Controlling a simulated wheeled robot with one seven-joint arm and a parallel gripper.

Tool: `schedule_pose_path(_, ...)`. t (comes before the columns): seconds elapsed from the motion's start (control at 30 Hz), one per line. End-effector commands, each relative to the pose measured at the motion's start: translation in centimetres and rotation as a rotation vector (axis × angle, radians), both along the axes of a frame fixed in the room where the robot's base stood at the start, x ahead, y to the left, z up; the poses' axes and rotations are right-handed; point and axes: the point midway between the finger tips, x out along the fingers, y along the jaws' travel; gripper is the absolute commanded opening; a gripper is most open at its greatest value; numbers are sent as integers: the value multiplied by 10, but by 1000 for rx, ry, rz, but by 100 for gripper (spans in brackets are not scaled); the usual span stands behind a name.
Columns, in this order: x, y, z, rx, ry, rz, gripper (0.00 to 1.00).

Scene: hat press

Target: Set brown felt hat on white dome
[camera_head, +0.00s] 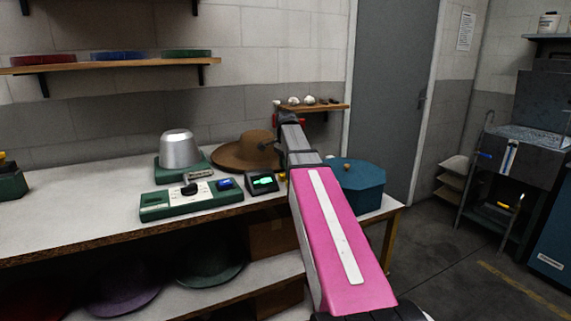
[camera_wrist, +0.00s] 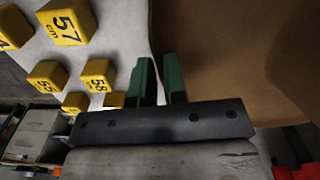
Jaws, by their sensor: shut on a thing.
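The brown felt hat (camera_head: 240,153) is at the back of the white table, tilted, with its crown up and wide brim around it. Its brown felt also fills the upper right of the wrist view (camera_wrist: 225,60). My gripper (camera_wrist: 159,80) has green fingers, close together and shut on the hat's brim. In the head view my arm reaches to the hat's right side and the fingertips are hard to make out. The pale metallic dome (camera_head: 180,150) stands bare on a green base, just left of the hat.
A green control panel (camera_head: 192,200) and a small lit display (camera_head: 263,183) lie in front of the dome. A teal box (camera_head: 358,186) stands at the table's right end. Yellow numbered blocks (camera_wrist: 66,27) show in the wrist view. A wall shelf (camera_head: 110,64) hangs above; the left tabletop is mostly clear.

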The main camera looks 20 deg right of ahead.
Motion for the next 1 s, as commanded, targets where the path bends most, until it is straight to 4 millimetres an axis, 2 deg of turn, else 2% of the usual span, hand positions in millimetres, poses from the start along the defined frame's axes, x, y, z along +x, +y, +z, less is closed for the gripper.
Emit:
schedule_pose_path(0.13, 0, 0, 0, 0, -1, 0, 0)
schedule_pose_path(0.17, 0, 0, 0, 0, -1, 0, 22)
schedule_pose_path(0.2, 0, 0, 0, 0, -1, 0, 35)
schedule_pose_path(0.23, 0, 0, 0, 0, -1, 0, 42)
schedule_pose_path(0.53, 0, 0, 1, 0, 1, 0, 42)
schedule_pose_path(0.67, 0, 0, 9, 0, 0, 0, 42)
schedule_pose_path(1.0, 1, 0, 65, -1, -1, 0, 42)
